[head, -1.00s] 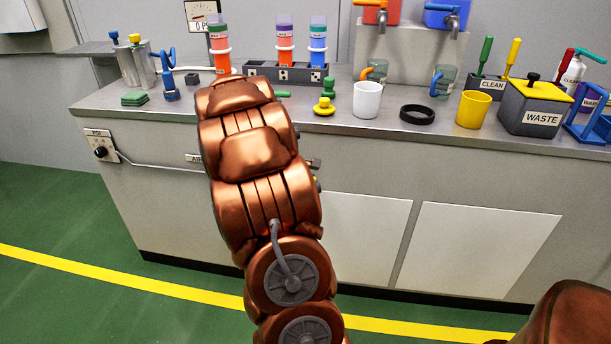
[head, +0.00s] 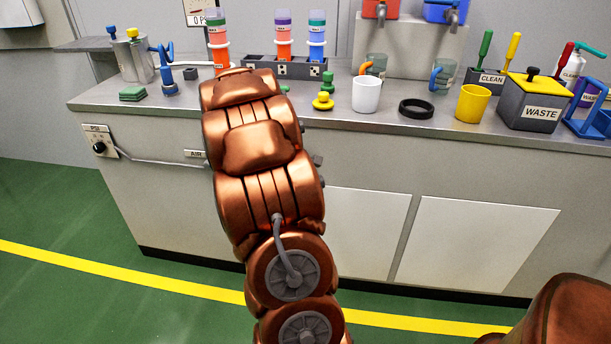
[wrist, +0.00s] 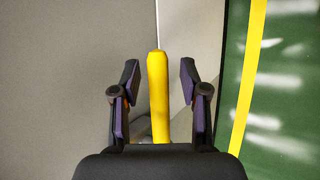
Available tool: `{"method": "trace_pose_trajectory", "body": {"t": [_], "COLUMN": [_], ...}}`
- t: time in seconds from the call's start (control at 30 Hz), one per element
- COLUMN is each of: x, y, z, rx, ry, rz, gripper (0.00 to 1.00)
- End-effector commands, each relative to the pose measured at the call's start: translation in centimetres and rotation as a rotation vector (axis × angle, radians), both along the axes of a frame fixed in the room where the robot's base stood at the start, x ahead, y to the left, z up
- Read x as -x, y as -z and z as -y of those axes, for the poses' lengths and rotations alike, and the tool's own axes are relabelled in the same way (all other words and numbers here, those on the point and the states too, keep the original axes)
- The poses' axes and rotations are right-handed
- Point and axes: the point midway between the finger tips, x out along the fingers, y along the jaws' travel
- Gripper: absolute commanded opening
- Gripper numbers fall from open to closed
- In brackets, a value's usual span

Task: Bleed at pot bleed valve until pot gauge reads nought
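A steel pot (head: 135,62) with blue and yellow knobs stands at the back left of the counter. A gauge panel (head: 200,14) behind the counter is cut off by the top edge; its readout starts with 0, and its needle cannot be read. In the wrist view a yellow handle (wrist: 158,95) stands between the fingers of my gripper (wrist: 160,85). The gripper is open, with a gap on each side of the handle. I cannot tell whether this handle is the bleed valve. My arm hides the gripper in the head view.
A PSI knob panel (head: 100,142) and an AIR label (head: 195,153) are on the bench front, with a thin pipe between. Coloured bottles, a white cup (head: 367,95), a black ring (head: 416,109), a yellow cup (head: 472,103) and a waste bin (head: 534,105) crowd the counter.

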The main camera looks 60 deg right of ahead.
Motion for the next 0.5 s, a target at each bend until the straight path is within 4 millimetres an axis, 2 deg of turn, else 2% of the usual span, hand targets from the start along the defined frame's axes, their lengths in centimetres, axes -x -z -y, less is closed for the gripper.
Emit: {"method": "trace_pose_trajectory", "body": {"t": [0.27,0.5], "x": [-0.1,-0.7], "y": [-0.2,-2.5], "z": [-0.1,-1.8], "rx": [0.001,0.003], "ry": [0.000,-0.004], "rz": [0.000,0.004], "gripper": [0.44,0.44]}}
